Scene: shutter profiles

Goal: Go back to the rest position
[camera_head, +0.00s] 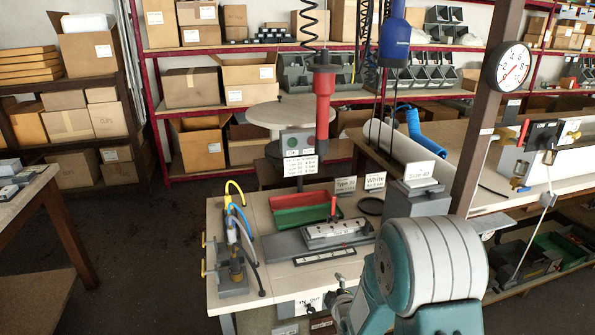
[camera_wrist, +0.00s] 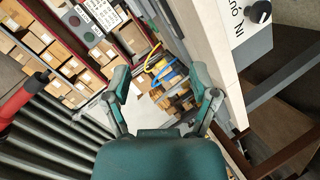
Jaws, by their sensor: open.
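My gripper (camera_wrist: 165,95) shows in the wrist view with its two green fingers spread apart. Nothing is held between them. Beyond the fingers are the bench-side fixture with yellow and blue hoses (camera_wrist: 168,75) and shelves of boxes. In the head view my teal and pale-grey arm is at the lower right, in front of the workbench (camera_head: 240,285). The arm hides part of the bench's front, and the gripper itself is not clearly seen there. The IN/OUT panel with a black knob (camera_wrist: 258,12) is on the bench edge, to the right of my gripper.
The bench holds a grey fixture block (camera_head: 337,233), red and green trays (camera_head: 300,208), and a hose fixture (camera_head: 236,265). A red hanging tool (camera_head: 323,95) and a blue one (camera_head: 395,38) hang above. A brown post (camera_head: 480,120) stands right. Open floor (camera_head: 150,240) lies left.

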